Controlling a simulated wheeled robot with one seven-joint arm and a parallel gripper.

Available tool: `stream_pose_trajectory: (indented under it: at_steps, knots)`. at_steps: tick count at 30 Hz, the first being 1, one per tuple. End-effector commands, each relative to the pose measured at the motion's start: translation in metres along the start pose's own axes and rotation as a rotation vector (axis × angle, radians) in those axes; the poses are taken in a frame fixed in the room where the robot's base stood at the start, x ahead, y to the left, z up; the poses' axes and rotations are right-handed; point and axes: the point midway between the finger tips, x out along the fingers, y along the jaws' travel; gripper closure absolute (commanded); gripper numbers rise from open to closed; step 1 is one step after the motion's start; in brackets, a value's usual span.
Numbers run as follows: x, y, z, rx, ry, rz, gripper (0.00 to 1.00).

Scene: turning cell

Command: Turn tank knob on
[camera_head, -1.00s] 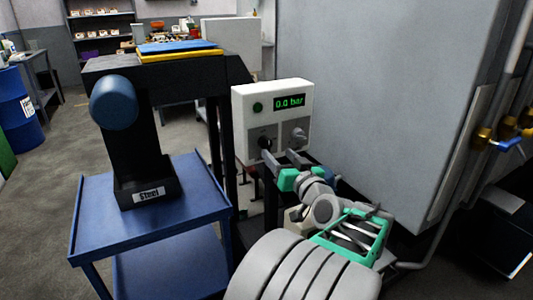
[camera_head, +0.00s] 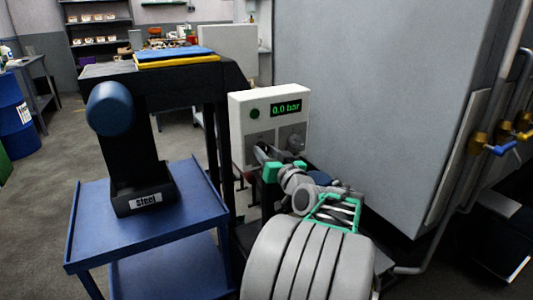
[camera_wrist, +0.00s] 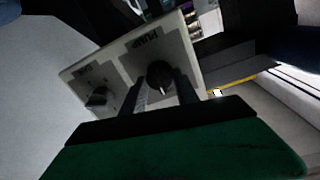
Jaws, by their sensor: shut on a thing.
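The white control box (camera_head: 237,103) shows a green display (camera_head: 286,108) reading 0.0 bar and has two knobs on its lower face. My gripper (camera_head: 264,154) is at the left knob, which it mostly hides in the head view. In the wrist view the gripper (camera_wrist: 162,92) is shut on this dark round knob (camera_wrist: 158,74), one finger on each side. The upside-down label beside it looks like PUMP. The other knob (camera_head: 296,143) is free, to the right in the head view. In the wrist view this free knob (camera_wrist: 97,98) is at left, with a small label that looks like TANK.
A blue cart (camera_head: 88,235) with a dark stand marked steel (camera_head: 146,200) is at left. A large grey cabinet (camera_head: 390,90) rises close behind and right of the box. Pipes with blue-handled valves (camera_head: 500,148) are at far right.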

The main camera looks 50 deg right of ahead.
Motion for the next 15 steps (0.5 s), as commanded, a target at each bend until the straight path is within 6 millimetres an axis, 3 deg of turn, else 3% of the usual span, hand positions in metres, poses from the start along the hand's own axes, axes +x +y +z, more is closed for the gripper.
stream_pose_trajectory:
  at_steps: [10,15]
  knots:
    - [-0.0001,0.0001,0.0002,0.000,0.000,0.000,1.00]
    - [-0.0001,0.0001,0.0002,0.003,-0.001,0.000,1.00]
